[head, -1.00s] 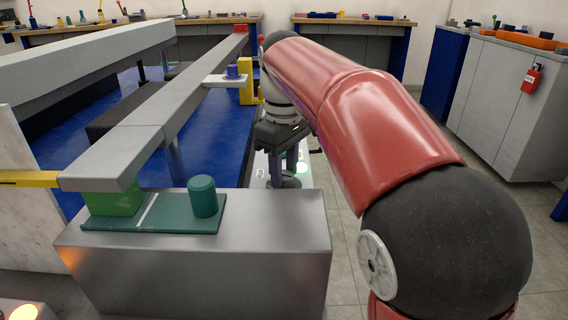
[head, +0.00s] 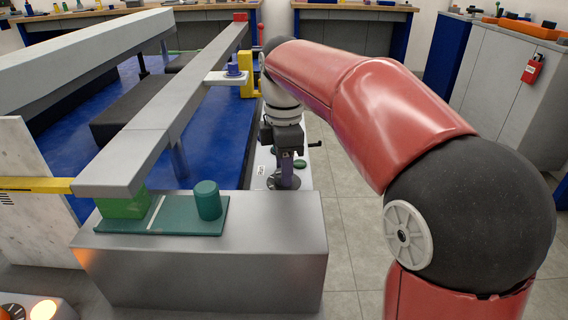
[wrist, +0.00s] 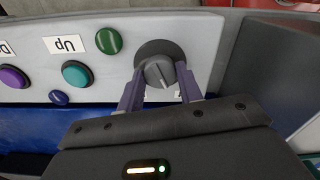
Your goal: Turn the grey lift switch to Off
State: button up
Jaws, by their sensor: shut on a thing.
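The grey lift switch (wrist: 158,66) is a round dark dial with a raised grip bar on a pale panel (wrist: 205,35) in the wrist view. Its white pointer mark slants toward the gripper side of the panel. My gripper (wrist: 158,85) has one purple finger on each side of the grip bar and is shut on it. A label beside the dial is mostly hidden by my gripper, so its word cannot be read. In the head view my gripper (head: 286,172) points down at the switch's dark base (head: 283,182). A green round lamp or button (wrist: 109,41) beside it looks unlit.
The panel also carries a teal button (wrist: 77,74) by an "Up" label (wrist: 66,45), a purple button (wrist: 13,77) and a small blue button (wrist: 58,97). A metal block (head: 205,255) with a green cylinder (head: 207,200) stands in front. Grey floor (head: 345,235) is open at right.

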jog(key=shift+n, duration=0.6)
jog(key=o, duration=1)
notch_tip(320, 180, up, 8)
jog(key=shift+f, duration=0.1)
